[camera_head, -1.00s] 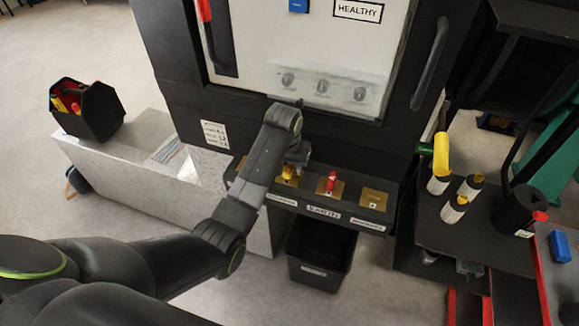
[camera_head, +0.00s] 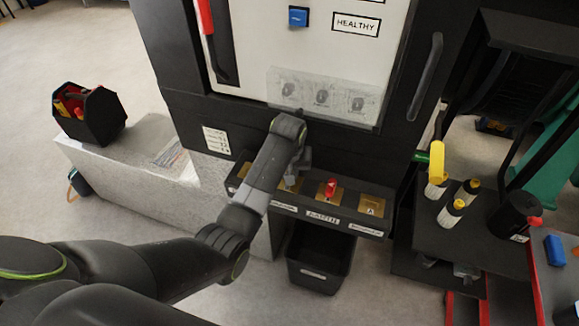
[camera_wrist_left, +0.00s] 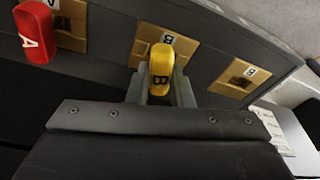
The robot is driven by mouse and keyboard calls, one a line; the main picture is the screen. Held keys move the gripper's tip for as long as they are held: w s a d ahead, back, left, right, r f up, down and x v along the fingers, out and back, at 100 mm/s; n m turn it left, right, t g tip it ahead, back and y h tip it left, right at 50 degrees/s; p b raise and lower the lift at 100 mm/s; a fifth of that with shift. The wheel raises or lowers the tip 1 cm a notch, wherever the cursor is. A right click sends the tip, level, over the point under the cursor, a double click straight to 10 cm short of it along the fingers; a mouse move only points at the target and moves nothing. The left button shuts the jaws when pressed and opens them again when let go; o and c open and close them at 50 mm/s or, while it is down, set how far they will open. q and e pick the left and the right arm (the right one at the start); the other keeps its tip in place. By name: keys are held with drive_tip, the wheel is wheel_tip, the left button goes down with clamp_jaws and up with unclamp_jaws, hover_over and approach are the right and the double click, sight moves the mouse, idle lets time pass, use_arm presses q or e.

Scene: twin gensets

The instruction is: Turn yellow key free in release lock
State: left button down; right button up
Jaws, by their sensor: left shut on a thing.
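The yellow key marked B (camera_wrist_left: 161,68) is between the fingers of my left gripper (camera_wrist_left: 160,88), which is shut on it. Behind it is the brass lock plate labelled B (camera_wrist_left: 152,42); whether the key's shaft is still inside its slot is hidden. In the head view my left gripper (camera_head: 292,180) hangs over the left part of the lock shelf and hides the yellow key. The red key marked A (camera_wrist_left: 34,33) stands in the lock plate beside it; it also shows in the head view (camera_head: 331,188). My right gripper is not in view.
Another brass plate (camera_head: 371,206) on the shelf has no key. A black bin (camera_head: 320,262) stands below the shelf. A dark cabinet with a HEALTHY sign (camera_head: 357,24) rises behind. Several yellow-topped cylinders stand on a side table (camera_head: 480,240) at right. A tool caddy (camera_head: 92,112) sits at left.

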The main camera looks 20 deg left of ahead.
use_arm(q)
drive_tip(key=n, duration=0.4)
drive_tip(key=shift+n+y, duration=0.3)
drive_tip(key=shift+y, duration=0.1)
drive_tip(key=n+g, duration=0.1)
drive_tip(key=n, duration=0.3)
drive_tip(key=shift+y, duration=0.3)
drive_tip(key=n, duration=0.4)
drive_tip(key=shift+n+g, duration=0.3)
drive_tip(key=shift+g, duration=0.1)
drive_tip(key=shift+s+a+r+n, duration=0.1)
drive_tip(key=shift+s+r+n, duration=0.15)
drive_tip(key=shift+n, duration=0.75)
drive_tip(key=c, duration=1.2)
unclamp_jaws()
drive_tip(key=shift+r, duration=0.1)
drive_tip(key=shift+o, duration=0.2)
